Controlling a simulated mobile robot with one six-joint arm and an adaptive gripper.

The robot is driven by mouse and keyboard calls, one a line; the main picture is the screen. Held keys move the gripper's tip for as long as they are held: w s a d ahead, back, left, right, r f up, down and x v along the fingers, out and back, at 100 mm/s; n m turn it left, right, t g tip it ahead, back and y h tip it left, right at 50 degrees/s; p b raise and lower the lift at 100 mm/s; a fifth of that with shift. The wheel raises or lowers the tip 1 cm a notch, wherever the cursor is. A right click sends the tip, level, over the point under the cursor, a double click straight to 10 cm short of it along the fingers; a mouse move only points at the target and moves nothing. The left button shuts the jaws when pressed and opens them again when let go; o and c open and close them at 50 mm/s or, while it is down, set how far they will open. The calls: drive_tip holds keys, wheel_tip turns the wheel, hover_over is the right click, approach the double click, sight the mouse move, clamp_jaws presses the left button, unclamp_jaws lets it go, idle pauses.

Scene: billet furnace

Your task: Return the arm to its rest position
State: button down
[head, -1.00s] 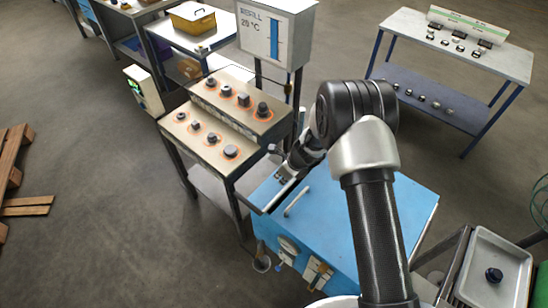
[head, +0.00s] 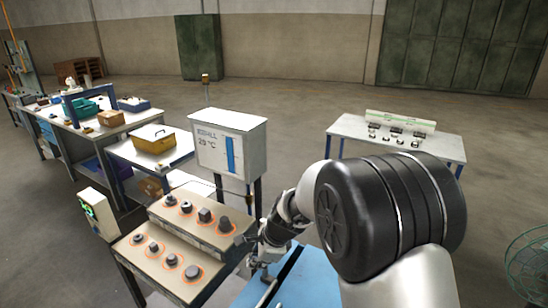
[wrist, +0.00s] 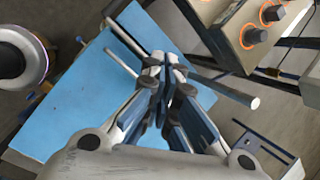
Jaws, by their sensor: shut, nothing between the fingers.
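My gripper (wrist: 165,70) shows in the wrist view with its fingers together and nothing between them. It is above the blue furnace top (wrist: 70,110), near a grey bar that lies across behind the fingertips. In the head view my arm comes in from the lower right and bends over the blue furnace (head: 305,285). The gripper end there is small and partly hidden by my own arm, just right of the stepped stand.
The stepped stand (head: 190,238) with several dark pieces in orange rings is close on the left. A display box (head: 228,145) stands behind it. A yellow bin (head: 154,138) is on a table further back. A white table (head: 450,148) stands at right. Open floor lies beyond.

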drive_tip(key=s+d+r+n+b, duration=0.4)
drive_tip(key=s+d+r+n, duration=0.2)
drive_tip(key=s+r, duration=0.15)
drive_tip(key=s+d+f+n+t+h+b, duration=0.1)
drive_tip(key=s+d+n, duration=0.4)
drive_tip(key=s, duration=0.6)
drive_tip(key=s+d+f+n+h+b, duration=0.1)
drive_tip(key=s+d+n+h+b, duration=0.2)
drive_tip(key=s+d+n+b, duration=0.3)
drive_tip(key=s+d, duration=0.1)
drive_tip(key=s, duration=0.4)
drive_tip(key=shift+s+d+t, duration=0.4)
